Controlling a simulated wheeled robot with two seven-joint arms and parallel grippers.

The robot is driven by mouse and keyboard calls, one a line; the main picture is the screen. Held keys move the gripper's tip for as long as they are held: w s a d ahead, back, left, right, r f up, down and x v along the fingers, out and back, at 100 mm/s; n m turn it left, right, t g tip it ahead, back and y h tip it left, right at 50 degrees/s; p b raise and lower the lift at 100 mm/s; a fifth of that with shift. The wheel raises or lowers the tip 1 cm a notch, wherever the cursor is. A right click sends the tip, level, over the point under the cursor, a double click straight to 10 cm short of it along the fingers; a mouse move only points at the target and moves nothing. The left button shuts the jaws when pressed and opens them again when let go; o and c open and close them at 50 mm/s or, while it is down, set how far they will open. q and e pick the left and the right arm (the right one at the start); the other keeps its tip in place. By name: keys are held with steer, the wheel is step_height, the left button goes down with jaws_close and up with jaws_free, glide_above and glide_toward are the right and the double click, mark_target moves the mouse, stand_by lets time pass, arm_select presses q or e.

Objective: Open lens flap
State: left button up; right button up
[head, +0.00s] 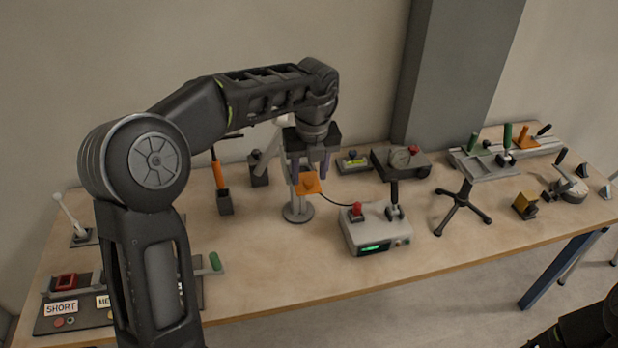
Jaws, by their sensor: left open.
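My left gripper (310,172) points down with its two fingers apart, above a small stand (298,213) with a round grey base near the middle of the table. An orange plate (308,184), which looks like the lens flap, sits on this stand just below the fingertips. I cannot tell whether the fingers touch it. The gripper partly hides the top of the stand. A dark part of my right arm shows at the bottom right corner, and its gripper is not visible.
A grey box (372,230) with a red knob, a black lever and a green display stands right of the stand, with a black cable. An orange-handled lever (217,175) stands to the left. A gauge box (402,160) is behind. Bare wooden table (290,275) lies in front.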

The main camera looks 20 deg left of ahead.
arm_select(q)
steer(key=r, duration=0.5)
steer(key=shift+s+d+r, duration=0.25)
steer(key=shift+s+d, duration=0.05)
steer(key=shift+s, duration=0.1)
